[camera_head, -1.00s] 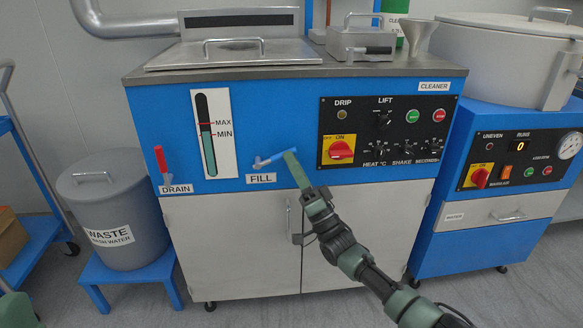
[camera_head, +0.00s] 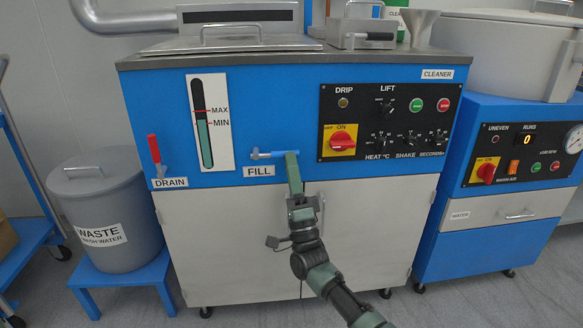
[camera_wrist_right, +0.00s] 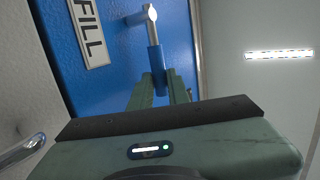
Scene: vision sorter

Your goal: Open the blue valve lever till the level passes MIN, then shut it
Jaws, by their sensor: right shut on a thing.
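The blue valve lever (camera_head: 279,154) sits above the FILL label (camera_head: 258,171) on the cleaner's blue front and lies about level, its handle to the right. My right gripper (camera_head: 291,156) is shut on the handle's end; the wrist view shows the blue handle (camera_wrist_right: 155,58) between the fingers (camera_wrist_right: 160,88). The level gauge (camera_head: 209,123) is left of the lever. Its green column tops out a little above the MIN mark and below MAX. My left gripper is not in view.
A red DRAIN lever (camera_head: 154,149) stands upright at the left. The control panel (camera_head: 388,122) with knobs is right of the FILL lever. A grey waste bin (camera_head: 107,215) stands on a blue stool. A cabinet handle (camera_wrist_right: 22,150) shows in the wrist view.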

